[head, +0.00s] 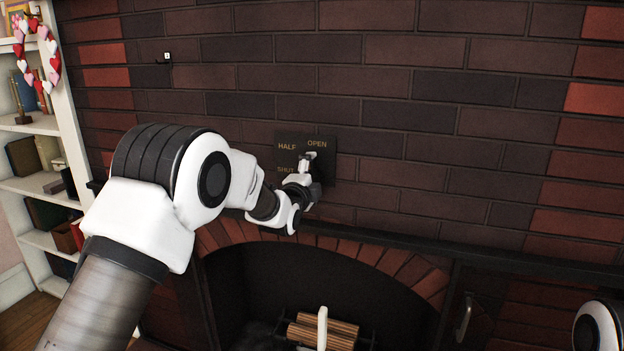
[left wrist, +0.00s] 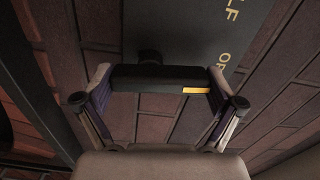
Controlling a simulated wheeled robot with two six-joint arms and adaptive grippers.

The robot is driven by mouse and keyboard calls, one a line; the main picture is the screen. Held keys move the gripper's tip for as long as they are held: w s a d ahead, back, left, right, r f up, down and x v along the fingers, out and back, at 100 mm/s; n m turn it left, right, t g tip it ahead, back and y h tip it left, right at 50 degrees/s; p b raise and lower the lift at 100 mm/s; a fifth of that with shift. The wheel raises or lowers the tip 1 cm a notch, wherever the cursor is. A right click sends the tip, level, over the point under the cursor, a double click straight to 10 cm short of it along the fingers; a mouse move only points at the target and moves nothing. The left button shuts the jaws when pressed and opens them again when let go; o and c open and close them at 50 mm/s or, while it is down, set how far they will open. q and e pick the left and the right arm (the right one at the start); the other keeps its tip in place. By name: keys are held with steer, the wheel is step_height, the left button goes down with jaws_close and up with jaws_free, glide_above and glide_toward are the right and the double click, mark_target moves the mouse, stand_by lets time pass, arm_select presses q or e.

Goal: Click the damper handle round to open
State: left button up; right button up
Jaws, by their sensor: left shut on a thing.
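The dark damper plate (head: 328,172) is on the brick wall above the fireplace opening. It carries the labels HALF, OPEN and SHUT. My left gripper (head: 308,161) is at the plate, just below the word OPEN. In the left wrist view, the damper handle (left wrist: 150,77) is a black bar with a yellow mark near its right end. The two fingers close on its two ends. A round dark pivot joins it to the plate. In the head view my gripper hides most of the handle, so its exact angle cannot be told there. My right gripper does not show.
A dark mantel ledge (head: 400,238) runs below the plate. Under it, logs (head: 325,330) lie in the arched fireplace. A white bookshelf (head: 42,125) with a heart garland stands at the left. A small black hook (head: 165,58) is on the wall, upper left.

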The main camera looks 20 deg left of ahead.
arm_select(q)
steer(key=shift+f+m, duration=0.1)
steer(key=shift+m, duration=0.6)
steer(key=shift+d, duration=0.1)
steer(key=o, duration=0.8)
steer(key=s, duration=1.2)
steer(key=shift+a, duration=0.2)
